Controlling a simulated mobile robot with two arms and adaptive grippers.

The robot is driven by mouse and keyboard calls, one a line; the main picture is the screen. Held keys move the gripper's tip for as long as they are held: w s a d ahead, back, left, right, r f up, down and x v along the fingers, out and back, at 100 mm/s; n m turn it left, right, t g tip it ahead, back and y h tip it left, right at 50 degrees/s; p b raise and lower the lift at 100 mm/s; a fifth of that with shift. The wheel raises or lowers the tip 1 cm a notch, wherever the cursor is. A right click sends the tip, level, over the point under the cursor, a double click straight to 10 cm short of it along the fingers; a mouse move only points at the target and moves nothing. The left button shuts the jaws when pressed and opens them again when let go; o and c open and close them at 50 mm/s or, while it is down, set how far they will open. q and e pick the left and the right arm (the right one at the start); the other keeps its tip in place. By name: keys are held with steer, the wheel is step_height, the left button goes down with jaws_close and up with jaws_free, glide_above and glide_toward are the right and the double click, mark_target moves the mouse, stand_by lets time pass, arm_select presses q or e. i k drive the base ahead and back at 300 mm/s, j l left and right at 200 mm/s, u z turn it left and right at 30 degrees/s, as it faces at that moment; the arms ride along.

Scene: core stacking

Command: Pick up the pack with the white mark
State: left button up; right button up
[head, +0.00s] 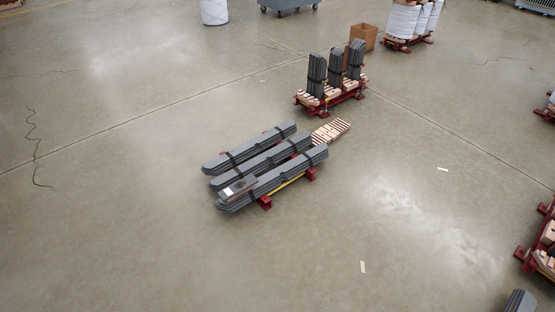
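Three long dark grey packs lie side by side on a low red support on the floor, near the middle of the head view. The front pack (280,179) has a white mark (228,191) and a brownish patch near its left end. The middle pack (262,161) and the back pack (250,149) show no white mark from here. Dark straps cross the packs. Neither of my grippers is in view.
Behind right, a red stand (347,98) holds upright dark packs. A slatted wooden piece (330,131) lies between. A brown box (364,36) and white rolls (402,20) stand farther back. A red frame (524,258) is at the right edge. Floor left and front is clear.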

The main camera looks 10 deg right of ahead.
mark_target(238, 187)
steer(key=i+l+z, duration=0.15)
steer(key=i+z, duration=0.15)
steer(key=i, duration=0.25)
steer(key=i+z, duration=0.35)
steer(key=i, duration=0.2)
